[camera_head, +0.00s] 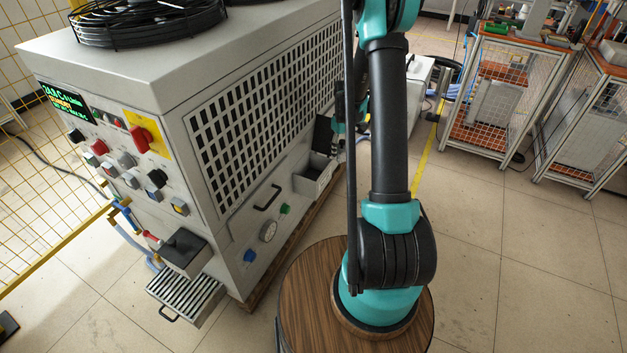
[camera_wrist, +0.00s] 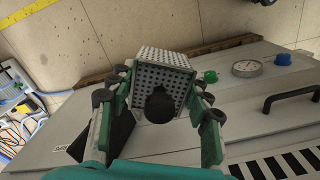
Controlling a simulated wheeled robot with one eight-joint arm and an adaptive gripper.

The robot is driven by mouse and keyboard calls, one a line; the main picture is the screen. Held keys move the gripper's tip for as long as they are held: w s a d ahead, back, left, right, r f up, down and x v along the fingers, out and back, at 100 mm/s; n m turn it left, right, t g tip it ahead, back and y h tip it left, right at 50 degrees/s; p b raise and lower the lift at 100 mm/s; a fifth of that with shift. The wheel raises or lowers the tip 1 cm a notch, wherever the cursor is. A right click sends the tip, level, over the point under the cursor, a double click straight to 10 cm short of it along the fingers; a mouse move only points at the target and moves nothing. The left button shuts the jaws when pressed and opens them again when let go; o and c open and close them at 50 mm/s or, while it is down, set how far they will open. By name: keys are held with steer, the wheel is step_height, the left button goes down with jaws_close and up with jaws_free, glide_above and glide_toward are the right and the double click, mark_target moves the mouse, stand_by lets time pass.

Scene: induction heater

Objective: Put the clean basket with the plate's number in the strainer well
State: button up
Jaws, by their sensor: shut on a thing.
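My gripper (camera_wrist: 160,98) is shut on a light grey perforated basket (camera_wrist: 164,60) in the wrist view. A round black part, perhaps its knob, lies between the fingers. No number is readable on the basket. In the head view my arm hides most of the gripper and the basket. An open grey box (camera_head: 313,182), which looks like the strainer well, juts from the machine's lower side, with a black lid (camera_head: 323,135) raised above it. In the wrist view a black panel (camera_wrist: 103,138) shows behind the left finger. Small lettering (camera_wrist: 63,145) beside it is too small to read.
The grey machine (camera_head: 250,50) carries a gauge (camera_head: 268,231), a green knob (camera_head: 285,209), a blue knob (camera_head: 249,256) and a black handle (camera_head: 267,197). A slotted tray (camera_head: 187,291) and a black-topped box (camera_head: 183,248) protrude at the front. Floor at right is clear before mesh-sided carts (camera_head: 490,100).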

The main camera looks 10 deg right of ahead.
steer(key=d+f+n, duration=0.5)
steer(key=d+f, duration=0.1)
steer(key=f, duration=0.5)
steer(key=w+a, duration=1.2)
steer(key=a, duration=0.3)
steer(key=shift+n, duration=0.3)
step_height(320, 180, down, 7)
steer(key=shift+a, duration=0.1)
steer(key=shift+w+a+f, duration=0.1)
steer(key=shift+a+f, duration=0.05)
steer(key=shift+f, duration=2.5)
steer(key=shift+f, duration=0.15)
steer(key=o, duration=1.2)
